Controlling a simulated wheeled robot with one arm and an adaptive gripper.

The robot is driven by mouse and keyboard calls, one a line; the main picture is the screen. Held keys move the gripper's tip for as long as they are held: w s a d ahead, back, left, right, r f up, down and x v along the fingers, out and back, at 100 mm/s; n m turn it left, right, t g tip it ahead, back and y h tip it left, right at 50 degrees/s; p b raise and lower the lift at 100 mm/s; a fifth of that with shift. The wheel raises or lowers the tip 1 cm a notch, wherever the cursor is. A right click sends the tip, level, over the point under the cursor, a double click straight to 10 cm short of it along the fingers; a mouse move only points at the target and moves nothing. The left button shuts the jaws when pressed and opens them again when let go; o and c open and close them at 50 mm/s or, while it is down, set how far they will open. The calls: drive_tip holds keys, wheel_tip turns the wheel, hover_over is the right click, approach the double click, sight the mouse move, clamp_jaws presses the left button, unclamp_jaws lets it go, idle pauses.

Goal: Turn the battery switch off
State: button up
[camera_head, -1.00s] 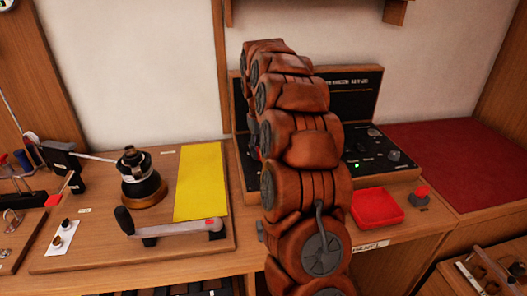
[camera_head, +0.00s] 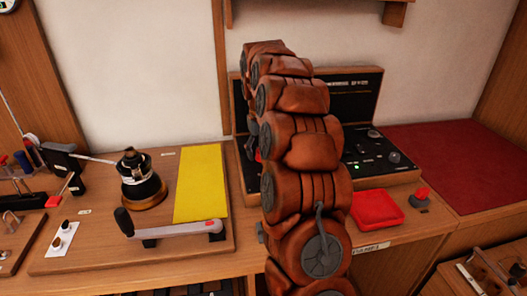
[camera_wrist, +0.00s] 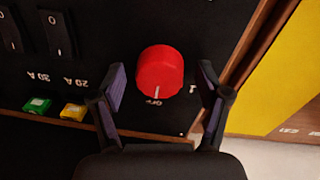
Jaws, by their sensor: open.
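The battery switch is a round red knob (camera_wrist: 160,68) on a black panel (camera_wrist: 110,25), seen in the wrist view. A white line on its lower side points down at the OFF label, which reads upside down here. A "1" mark is to the right of the knob. My gripper (camera_wrist: 162,80) is open, with one finger on the left and one on the right of the knob. Gaps show between the knob and both fingers. In the head view my arm hides most of the knob and my gripper.
Two black rocker switches (camera_wrist: 59,32) and green (camera_wrist: 37,104) and yellow (camera_wrist: 73,111) buttons are left of the knob in the wrist view. A yellow sheet (camera_head: 202,183) lies left of the panel. A red tray (camera_head: 377,209) sits in front of the panel, right of my arm.

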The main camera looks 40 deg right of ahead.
wheel_tip(320, 180, up, 12)
drive_tip(key=shift+a, duration=0.35)
idle(0.5)
drive_tip(key=shift+w, duration=0.1)
idle(0.4)
drive_tip(key=s+a+n+p, duration=0.2)
drive_tip(key=s+a+p, duration=0.1)
drive_tip(key=s+a, duration=1.3)
drive_tip(key=s+a+f, duration=0.3)
drive_tip(key=s, duration=0.4)
drive_tip(key=s+a+f+g+p, duration=0.1)
drive_tip(key=s+a+f, duration=0.2)
drive_tip(key=s, duration=0.3)
drive_tip(key=s+a+f+n+p, duration=0.1)
drive_tip(key=s+a+f, duration=0.1)
drive_tip(key=s+a, duration=0.2)
drive_tip(key=s, duration=0.3)
drive_tip(key=shift+s+f+g+y, duration=0.3)
drive_tip(key=shift+s+f, duration=0.05)
drive_tip(key=shift+f, duration=0.05)
